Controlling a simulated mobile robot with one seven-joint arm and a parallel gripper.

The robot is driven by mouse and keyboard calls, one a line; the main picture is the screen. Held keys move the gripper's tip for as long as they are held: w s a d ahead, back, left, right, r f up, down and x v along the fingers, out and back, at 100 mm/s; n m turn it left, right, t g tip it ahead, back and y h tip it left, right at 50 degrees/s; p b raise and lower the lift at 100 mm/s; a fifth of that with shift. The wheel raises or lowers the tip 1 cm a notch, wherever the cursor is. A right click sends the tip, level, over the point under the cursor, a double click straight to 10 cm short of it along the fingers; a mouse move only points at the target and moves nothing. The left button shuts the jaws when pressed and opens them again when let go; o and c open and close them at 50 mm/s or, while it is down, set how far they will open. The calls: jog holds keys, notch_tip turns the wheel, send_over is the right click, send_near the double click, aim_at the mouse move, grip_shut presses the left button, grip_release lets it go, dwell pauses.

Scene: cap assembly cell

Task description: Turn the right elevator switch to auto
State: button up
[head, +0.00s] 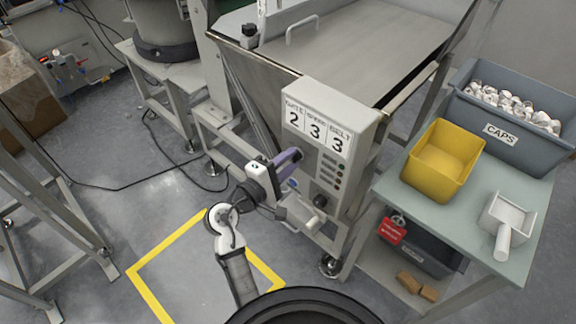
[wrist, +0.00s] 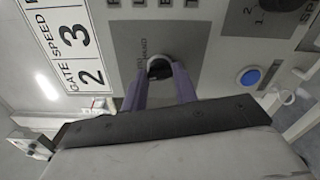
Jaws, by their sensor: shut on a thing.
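A dark rotary switch knob (wrist: 159,68) sits on a grey plate on the control box (head: 335,100). Print beside the knob reads something like "HAND"; the rest of its label is hidden or too small to read. My gripper (wrist: 160,82) has its two purple fingers on either side of the knob and is shut on it. In the head view my gripper (head: 296,156) is at the left part of the box's front and hides the knob. I cannot tell which setting the knob points to.
The box bears number cards (head: 314,126), a blue button (wrist: 250,77) and a larger black dial (head: 320,201). To the right, a table (head: 386,187) holds a yellow bin (head: 443,160), a grey caps crate (head: 470,115) and a white scoop (head: 508,216). Floor left of the box is open.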

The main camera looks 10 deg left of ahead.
jog(key=shift+f+m+b, duration=0.1)
jog(key=shift+m+b, duration=0.6)
jog(key=shift+m, duration=0.5)
jog(key=o, duration=1)
jog(key=b+v, duration=0.2)
jog(key=v, duration=1.1)
jog(key=shift+s+a, duration=0.25)
jog(key=shift+s, duration=0.1)
